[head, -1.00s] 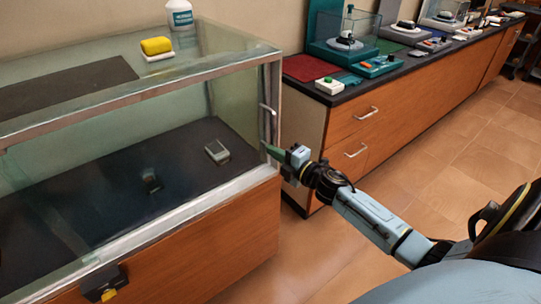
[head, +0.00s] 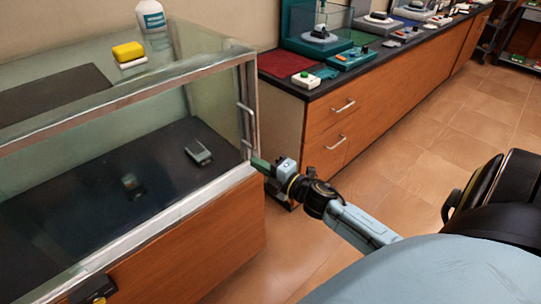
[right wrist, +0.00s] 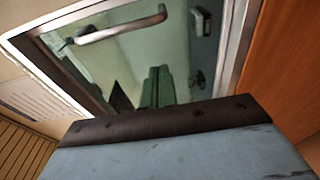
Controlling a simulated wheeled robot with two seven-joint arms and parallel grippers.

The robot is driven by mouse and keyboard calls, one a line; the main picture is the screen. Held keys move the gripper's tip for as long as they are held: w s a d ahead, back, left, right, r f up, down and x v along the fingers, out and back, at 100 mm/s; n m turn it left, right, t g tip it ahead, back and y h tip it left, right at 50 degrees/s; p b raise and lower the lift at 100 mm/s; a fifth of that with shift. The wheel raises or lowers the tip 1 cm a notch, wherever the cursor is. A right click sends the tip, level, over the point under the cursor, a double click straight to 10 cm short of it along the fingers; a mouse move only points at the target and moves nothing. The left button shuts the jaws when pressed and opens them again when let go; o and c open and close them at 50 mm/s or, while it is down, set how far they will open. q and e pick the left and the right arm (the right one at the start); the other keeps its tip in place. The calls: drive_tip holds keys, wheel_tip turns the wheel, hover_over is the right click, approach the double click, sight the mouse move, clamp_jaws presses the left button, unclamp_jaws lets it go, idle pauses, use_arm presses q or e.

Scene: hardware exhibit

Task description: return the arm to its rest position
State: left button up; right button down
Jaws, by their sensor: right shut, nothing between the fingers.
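My right gripper (head: 260,164) shows in the head view at the right end of the glass display case (head: 195,207), by the corner post and below the door handle. Its green fingers are closed together with nothing between them. They also show in the right wrist view (right wrist: 157,88), in front of the case's glass end. From these views I cannot tell whether they touch the case. My right arm (head: 350,220) reaches out from the lower right. My left gripper is in neither current view.
A metal handle (right wrist: 120,24) is close to the gripper. Inside the case lies a grey device (head: 198,151). A yellow sponge (head: 128,51) and a white bottle (head: 151,16) stand on top. A wooden counter (head: 385,105) runs behind; tiled floor (head: 425,150) is open at right.

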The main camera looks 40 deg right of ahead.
use_arm(q)
drive_tip(key=shift+s+a+f, duration=0.1)
drive_tip(key=shift+s+f, duration=0.35)
drive_tip(key=shift+f, duration=0.05)
use_arm(e)
drive_tip(key=shift+s+d, duration=0.15)
drive_tip(key=shift+s, duration=0.85)
drive_tip(key=shift+s+d, duration=0.15)
drive_tip(key=shift+s, duration=0.8)
